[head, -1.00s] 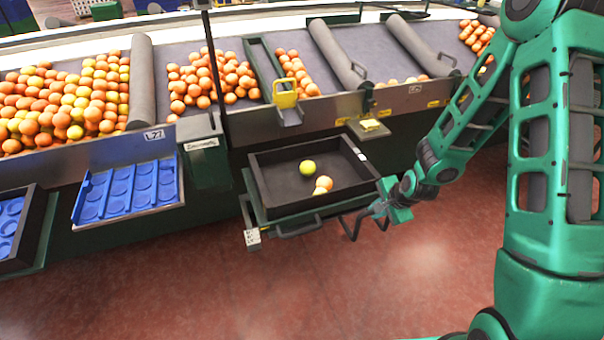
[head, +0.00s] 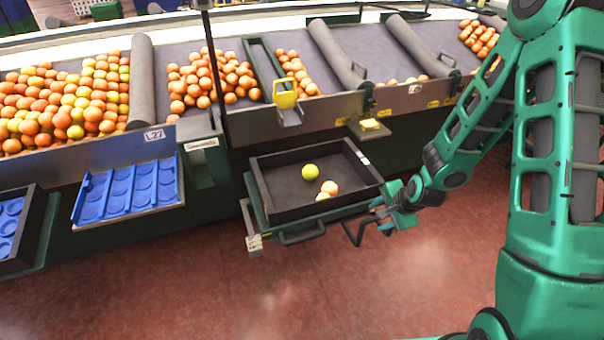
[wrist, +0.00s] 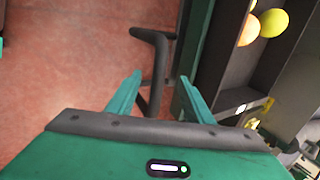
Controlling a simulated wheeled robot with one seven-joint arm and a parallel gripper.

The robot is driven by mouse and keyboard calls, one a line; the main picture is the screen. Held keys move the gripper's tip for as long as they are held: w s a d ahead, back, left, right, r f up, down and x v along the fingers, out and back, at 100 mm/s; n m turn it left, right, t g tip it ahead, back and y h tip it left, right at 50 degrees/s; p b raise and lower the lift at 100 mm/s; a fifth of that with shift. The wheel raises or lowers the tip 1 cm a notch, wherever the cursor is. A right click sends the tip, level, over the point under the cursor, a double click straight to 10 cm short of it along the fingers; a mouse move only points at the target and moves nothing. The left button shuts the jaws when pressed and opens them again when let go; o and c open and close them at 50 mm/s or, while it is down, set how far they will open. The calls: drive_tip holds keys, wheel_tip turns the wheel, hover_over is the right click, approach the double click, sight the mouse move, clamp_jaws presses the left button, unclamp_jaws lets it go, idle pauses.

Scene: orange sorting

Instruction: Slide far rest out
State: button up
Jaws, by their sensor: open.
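The far rest is a green sliding frame (head: 249,215) under the conveyor edge. My gripper (head: 382,218) is at the right handle. In the wrist view my gripper (wrist: 157,92) is open, with the dark handle (wrist: 157,70) passing between its fingers. I cannot tell whether either finger touches it.
A blue dimpled tray (head: 130,190) stands on a support to the left, with a black-walled tray (head: 40,225) further left. Conveyor lanes full of oranges (head: 60,105) lie behind. The red floor (head: 300,300) in front is clear.

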drive_tip(key=shift+r, duration=3.4)
drive_tip(key=s+d+r+n+g+h, duration=0.3)
drive_tip(key=s+d+r+n, duration=0.2)
drive_tip(key=s+d+r, duration=0.75)
drive_tip(key=s+r+n+g, duration=0.1)
drive_tip(key=s+r, duration=0.1)
drive_tip(key=s, duration=0.4)
drive_tip(key=s+d+r+n+y, duration=0.1)
drive_tip(key=s+r, duration=0.2)
drive_tip(key=s, duration=0.3)
drive_tip(key=s+d+r+n+g, duration=0.1)
drive_tip(key=s+r, duration=0.2)
drive_tip(key=s, duration=0.3)
drive_tip(key=shift+s+g, duration=0.3)
